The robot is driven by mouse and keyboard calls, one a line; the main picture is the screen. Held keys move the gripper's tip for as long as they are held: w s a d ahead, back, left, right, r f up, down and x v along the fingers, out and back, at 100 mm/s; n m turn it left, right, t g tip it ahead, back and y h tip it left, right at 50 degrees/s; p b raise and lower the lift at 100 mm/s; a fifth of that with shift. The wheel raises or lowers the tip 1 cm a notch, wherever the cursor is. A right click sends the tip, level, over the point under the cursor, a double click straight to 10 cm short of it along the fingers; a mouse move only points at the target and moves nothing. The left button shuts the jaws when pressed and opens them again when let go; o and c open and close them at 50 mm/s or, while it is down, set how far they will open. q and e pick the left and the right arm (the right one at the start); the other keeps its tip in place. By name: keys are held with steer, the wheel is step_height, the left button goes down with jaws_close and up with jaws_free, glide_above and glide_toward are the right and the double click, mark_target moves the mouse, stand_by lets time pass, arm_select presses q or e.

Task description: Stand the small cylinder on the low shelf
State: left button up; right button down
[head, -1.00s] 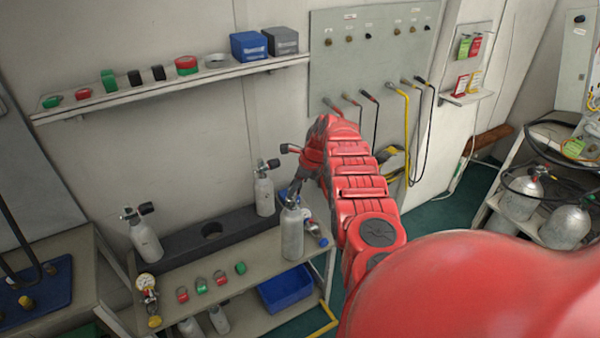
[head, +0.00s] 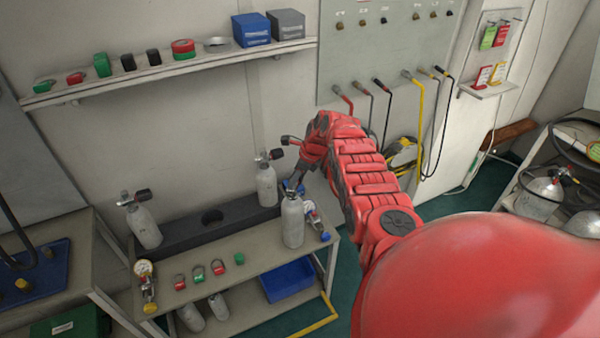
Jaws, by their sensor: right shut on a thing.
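A small grey cylinder (head: 292,226) is upright at the front right of the cart's top (head: 222,258). My right gripper (head: 295,192) reaches over from the right and is shut on the cylinder's top end. I cannot tell whether its base touches the cart's top. The cart's low shelf (head: 246,312) shows below, with a blue bin (head: 288,281) at its right and two grey cylinders (head: 190,317) (head: 219,306) at its left, partly hidden by the top. My left gripper is not in view.
A dark holder block (head: 185,234) with one empty hole stands along the cart's back, with valved cylinders (head: 145,227) (head: 267,186) at its ends. A gauge (head: 146,277), coloured rings (head: 198,273) and a regulator (head: 314,218) lie on the top. A yellow rail (head: 318,324) is at lower right.

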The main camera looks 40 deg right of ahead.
steer(key=shift+s, duration=0.15)
steer(key=shift+w+f, duration=0.15)
steer(key=shift+w, duration=0.1)
steer(key=c, duration=0.9)
jaws_free()
steer(key=shift+a, duration=0.1)
steer(key=shift+o, duration=1.1)
steer(key=shift+s+a, duration=0.1)
steer(key=shift+s, duration=0.15)
